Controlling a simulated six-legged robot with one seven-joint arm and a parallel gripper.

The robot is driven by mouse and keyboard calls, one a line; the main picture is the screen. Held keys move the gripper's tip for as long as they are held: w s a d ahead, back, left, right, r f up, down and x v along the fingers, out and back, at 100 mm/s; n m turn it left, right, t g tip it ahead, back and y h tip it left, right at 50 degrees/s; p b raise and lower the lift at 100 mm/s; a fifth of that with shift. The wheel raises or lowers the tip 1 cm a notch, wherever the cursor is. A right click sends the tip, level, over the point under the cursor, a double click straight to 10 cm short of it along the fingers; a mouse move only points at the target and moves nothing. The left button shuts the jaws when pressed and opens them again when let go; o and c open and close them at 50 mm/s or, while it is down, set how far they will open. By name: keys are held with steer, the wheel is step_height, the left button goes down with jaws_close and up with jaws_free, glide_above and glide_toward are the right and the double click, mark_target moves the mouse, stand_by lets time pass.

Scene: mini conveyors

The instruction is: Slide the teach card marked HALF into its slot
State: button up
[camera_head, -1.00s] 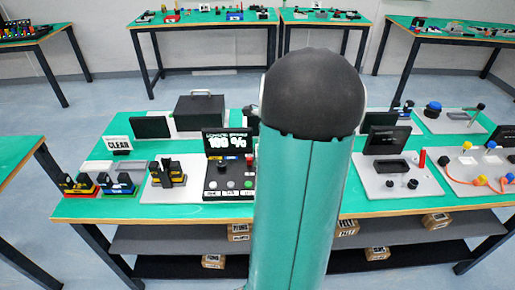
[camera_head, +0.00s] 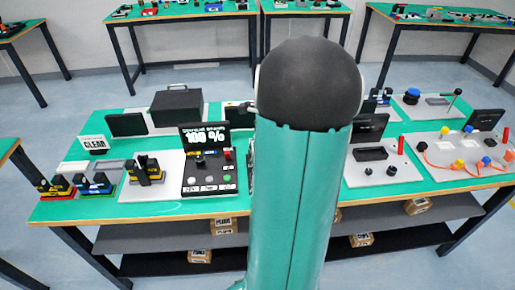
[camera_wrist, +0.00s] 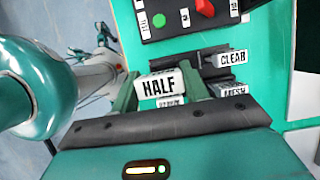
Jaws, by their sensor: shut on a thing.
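The white card marked HALF (camera_wrist: 158,88) is between the two green fingers of my gripper (camera_wrist: 162,82) in the wrist view, and the gripper is shut on it. Just below it, a second white card (camera_wrist: 171,102) is mostly hidden. A card marked CLEAR (camera_wrist: 232,58) and a card marked MESH (camera_wrist: 234,91) are to the right, beside a dark holder (camera_wrist: 208,60). I cannot make out which slot belongs to HALF. In the head view my arm covers the middle of the bench, and my gripper and the HALF card are hidden.
A black control box (camera_wrist: 185,15) with green and red buttons lies just beyond the cards; its display (camera_head: 205,137) reads 100 %. Left of it stand a grey plate with a dark fixture (camera_head: 147,168) and a CLEAR sign (camera_head: 94,142). A black case (camera_head: 177,106) is behind.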

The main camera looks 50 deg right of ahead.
steer(key=shift+a+f, duration=0.15)
steer(key=shift+f, duration=2.25)
steer(key=shift+f, duration=0.6)
steer(key=shift+f, duration=0.35)
steer(key=shift+f, duration=1.05)
steer(key=o, duration=1.1)
